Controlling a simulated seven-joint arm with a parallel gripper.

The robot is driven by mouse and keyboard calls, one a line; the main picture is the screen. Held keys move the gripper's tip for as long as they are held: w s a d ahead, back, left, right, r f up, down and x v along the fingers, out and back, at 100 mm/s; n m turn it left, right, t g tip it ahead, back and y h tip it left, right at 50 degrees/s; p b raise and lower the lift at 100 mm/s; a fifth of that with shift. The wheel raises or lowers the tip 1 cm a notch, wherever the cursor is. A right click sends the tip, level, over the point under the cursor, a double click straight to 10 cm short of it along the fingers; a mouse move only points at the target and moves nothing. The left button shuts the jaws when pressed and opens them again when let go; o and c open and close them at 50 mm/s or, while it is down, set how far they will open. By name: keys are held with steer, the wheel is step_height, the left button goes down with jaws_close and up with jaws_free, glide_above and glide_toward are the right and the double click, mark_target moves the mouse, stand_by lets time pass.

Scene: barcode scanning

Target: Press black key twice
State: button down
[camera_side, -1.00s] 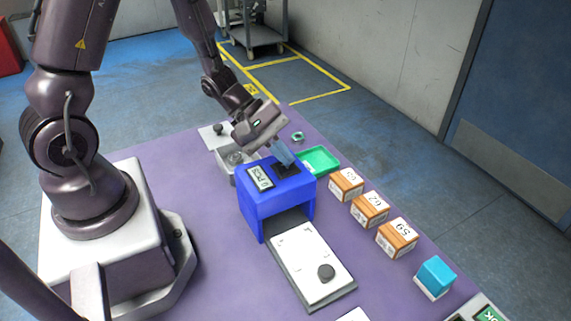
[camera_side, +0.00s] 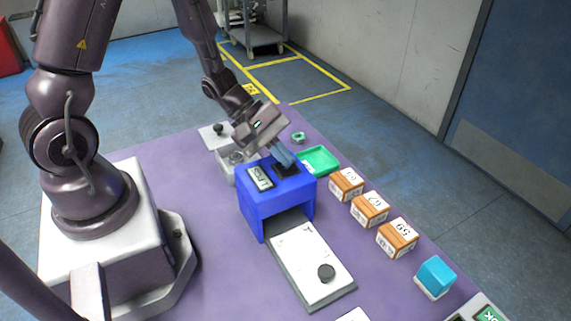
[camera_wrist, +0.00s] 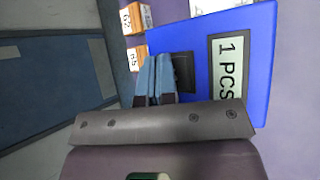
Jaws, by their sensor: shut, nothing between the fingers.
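The black key (camera_side: 286,171) is a dark square pad on top of the blue scanner housing (camera_side: 258,206). It also shows in the wrist view (camera_wrist: 184,72), beside a display (camera_wrist: 231,66) that reads "1 PCS". My gripper (camera_side: 291,164) is shut and empty, its blue fingers pointing down at the key. In the wrist view the closed fingertips (camera_wrist: 160,57) overlap the key's left side. I cannot tell whether they touch it or hover just above, as the fingers hide part of it.
Several numbered boxes, including one marked 59 (camera_side: 398,238), line the right side. A blue block (camera_side: 435,276) is nearer. A green tray (camera_side: 319,160) and a grey container (camera_side: 225,165) stand behind.

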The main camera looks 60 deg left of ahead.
mark_target(283, 168)
steer(key=shift+r, duration=0.65)
steer(key=shift+r, duration=0.1)
steer(key=shift+r, duration=2.45)
stand_by(0.5)
step_height(283, 168, up, 4)
steer(key=shift+f, duration=0.1)
steer(key=shift+f, duration=0.1)
steer(key=shift+f, duration=4.35)
steer(key=shift+f, duration=0.15)
